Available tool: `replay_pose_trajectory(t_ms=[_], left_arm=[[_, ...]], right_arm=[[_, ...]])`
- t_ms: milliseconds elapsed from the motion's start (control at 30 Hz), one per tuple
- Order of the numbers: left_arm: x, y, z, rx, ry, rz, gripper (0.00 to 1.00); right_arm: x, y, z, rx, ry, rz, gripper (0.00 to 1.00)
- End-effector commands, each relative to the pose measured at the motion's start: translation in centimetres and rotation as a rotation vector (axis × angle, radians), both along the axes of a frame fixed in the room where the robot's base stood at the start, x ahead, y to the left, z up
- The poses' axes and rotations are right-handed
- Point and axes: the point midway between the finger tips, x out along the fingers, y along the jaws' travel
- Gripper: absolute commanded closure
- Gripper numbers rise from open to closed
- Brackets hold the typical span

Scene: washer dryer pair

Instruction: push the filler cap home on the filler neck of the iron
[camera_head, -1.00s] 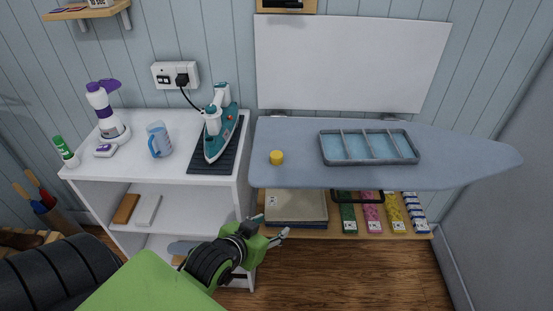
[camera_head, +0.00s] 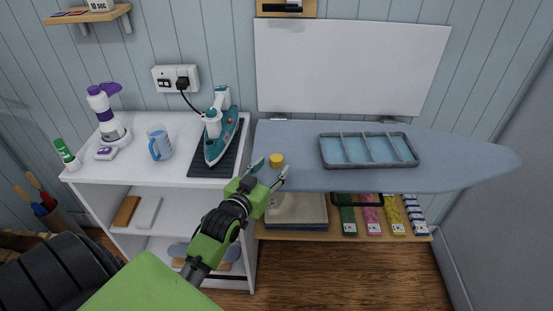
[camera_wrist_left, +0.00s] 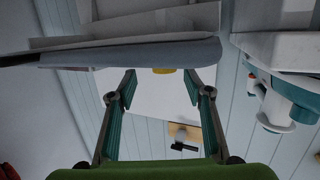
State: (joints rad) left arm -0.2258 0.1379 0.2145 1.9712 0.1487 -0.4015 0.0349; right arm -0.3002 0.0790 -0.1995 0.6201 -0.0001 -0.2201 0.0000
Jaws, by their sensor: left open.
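The teal and white iron (camera_head: 221,135) rests on a dark ribbed mat on the white shelf unit, and part of it shows at the right of the left wrist view (camera_wrist_left: 290,92). A yellow cap (camera_head: 277,160) stands on the ironing board near its left end. It also shows in the left wrist view (camera_wrist_left: 163,71), partly hidden by the board's edge. My left gripper (camera_head: 271,170) is open and empty at the board's front edge, with its fingers on either side of the cap's direction. The iron's filler neck is too small to make out. My right gripper is not in view.
The ironing board (camera_head: 460,160) holds a blue divided tray (camera_head: 369,149). On the white shelf unit (camera_head: 187,150) stand a blue jug (camera_head: 159,143), a white and purple bottle (camera_head: 107,115) and a green-capped tube (camera_head: 66,154). The board between cap and tray is clear.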

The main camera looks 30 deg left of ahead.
Motion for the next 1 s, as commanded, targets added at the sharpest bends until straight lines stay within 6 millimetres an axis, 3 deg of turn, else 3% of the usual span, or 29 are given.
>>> replay_pose_trajectory(t_ms=[167, 500, 833, 967, 1000], left_arm=[[0.9, 0.3, -0.1, 0.001, 0.000, -0.001, 0.54], [4.8, 1.5, -0.9, 0.000, 0.001, -0.001, 0.54], [5.3, 1.6, -1.1, 0.001, 0.001, -0.001, 0.54], [5.3, 1.6, -1.1, 0.001, 0.001, -0.001, 0.83], [5.3, 1.6, -1.1, 0.001, 0.001, -0.001, 0.83]], right_arm=[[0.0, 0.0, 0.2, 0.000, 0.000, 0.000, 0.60], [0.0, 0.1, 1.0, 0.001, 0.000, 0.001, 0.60], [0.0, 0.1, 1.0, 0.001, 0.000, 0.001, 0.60], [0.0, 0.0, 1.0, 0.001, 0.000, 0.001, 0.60], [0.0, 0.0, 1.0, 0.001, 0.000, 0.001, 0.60]])
